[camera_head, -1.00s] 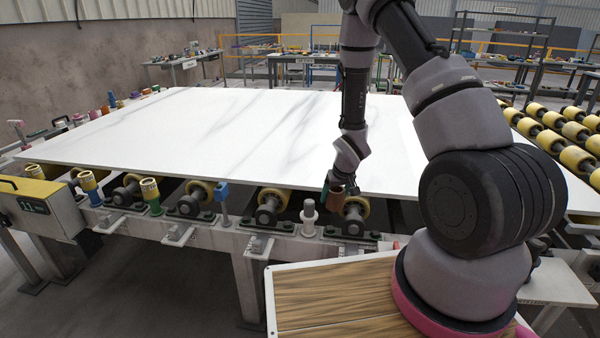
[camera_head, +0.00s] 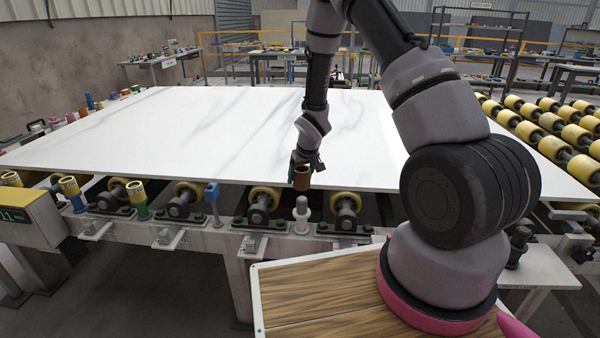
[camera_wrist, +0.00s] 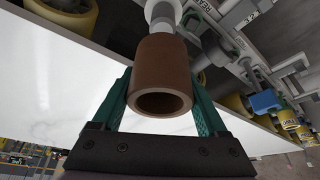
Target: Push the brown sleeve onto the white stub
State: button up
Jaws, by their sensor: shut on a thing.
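The brown sleeve (camera_head: 302,179) is a short hollow tube. My gripper (camera_head: 305,166) is shut on it, with a green finger on each side, and holds it roughly upright at the slab's front edge. The white stub (camera_head: 301,212) stands upright on the frame, just below the sleeve in the head view. In the wrist view, the sleeve (camera_wrist: 160,75) shows its open near end, and the white stub (camera_wrist: 163,12) lies beyond its far end, nearly in line.
The white stone slab (camera_head: 180,135) lies behind the stub, its edge close to my gripper. Yellow rollers (camera_head: 262,198) flank the stub. A blue-topped post (camera_head: 212,195) and a green-and-yellow post (camera_head: 138,198) stand to the left along the frame (camera_head: 190,237).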

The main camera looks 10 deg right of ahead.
aim_at(306, 183)
jog(key=shift+f, duration=1.95)
jog(key=shift+f, duration=3.55)
jog(key=o, duration=1.4)
jog(key=shift+c, duration=0.2)
jog(key=shift+r, duration=0.1)
jog(key=v, duration=1)
jog(key=shift+s+r, duration=0.2)
jog(key=shift+r, duration=0.15)
